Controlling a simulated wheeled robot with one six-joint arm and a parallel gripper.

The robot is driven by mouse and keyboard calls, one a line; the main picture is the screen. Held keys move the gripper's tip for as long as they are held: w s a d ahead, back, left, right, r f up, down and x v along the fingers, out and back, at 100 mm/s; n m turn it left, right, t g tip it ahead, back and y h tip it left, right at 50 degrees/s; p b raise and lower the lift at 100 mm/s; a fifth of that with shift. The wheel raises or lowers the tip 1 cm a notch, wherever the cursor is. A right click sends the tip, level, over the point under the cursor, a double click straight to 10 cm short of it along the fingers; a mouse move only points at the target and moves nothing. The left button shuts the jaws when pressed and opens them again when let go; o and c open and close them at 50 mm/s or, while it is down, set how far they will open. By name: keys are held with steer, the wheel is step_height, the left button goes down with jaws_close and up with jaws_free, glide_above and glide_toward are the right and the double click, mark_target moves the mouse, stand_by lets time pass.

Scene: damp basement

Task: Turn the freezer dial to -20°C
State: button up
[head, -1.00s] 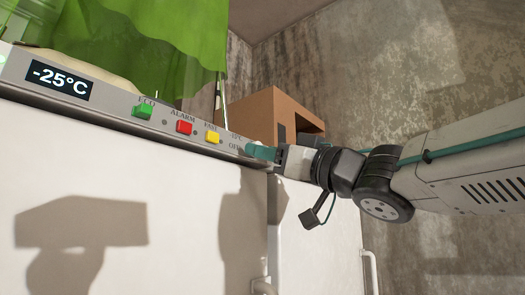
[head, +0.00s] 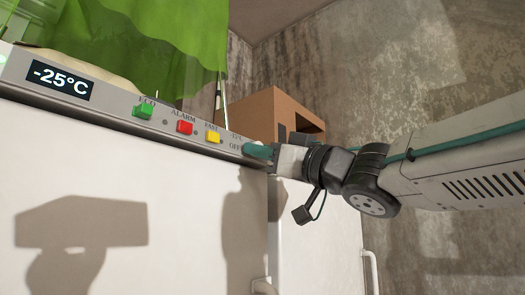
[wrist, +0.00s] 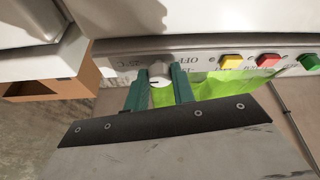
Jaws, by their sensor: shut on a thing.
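The freezer (head: 120,190) has a grey control strip along its top edge. The display (head: 61,79) reads -25°C. The dial (wrist: 160,72) is a pale round knob at the right end of the strip in the head view, beside "OFF" lettering. My gripper (head: 258,151) reaches in from the right and covers most of the dial there. In the wrist view, my gripper's two teal fingers (wrist: 160,86) stand on either side of the dial and are shut on it. A dark mark shows on the knob's face; the scale around it is only partly readable.
Green (head: 144,111), red (head: 184,127) and yellow (head: 212,137) buttons sit on the strip between display and dial. A cardboard box (head: 272,115) stands behind the dial. Green cloth (head: 165,40) hangs over the freezer's back. A concrete wall (head: 400,60) is at the right.

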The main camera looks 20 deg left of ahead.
steer(key=shift+w+d+r+n+g+h, duration=0.1)
steer(key=shift+n+g+h, duration=0.15)
steer(key=shift+n+g, duration=1.55)
steer(key=shift+w+a+r+n+g+h, duration=0.15)
steer(key=shift+n+g, duration=0.25)
steer(key=shift+n, duration=2.8)
steer(key=shift+d+f+n+g+h, duration=0.25)
steer(key=shift+n+g, duration=0.85)
steer(key=shift+n, duration=1.4)
steer(key=shift+a+r, duration=0.1)
steer(key=shift+r, duration=0.1)
steer(key=o, duration=1)
steer(key=d+f, duration=0.1)
steer(key=d, duration=0.6)
steer(key=shift+d, duration=0.4)
steer(key=shift+s+f, duration=0.1)
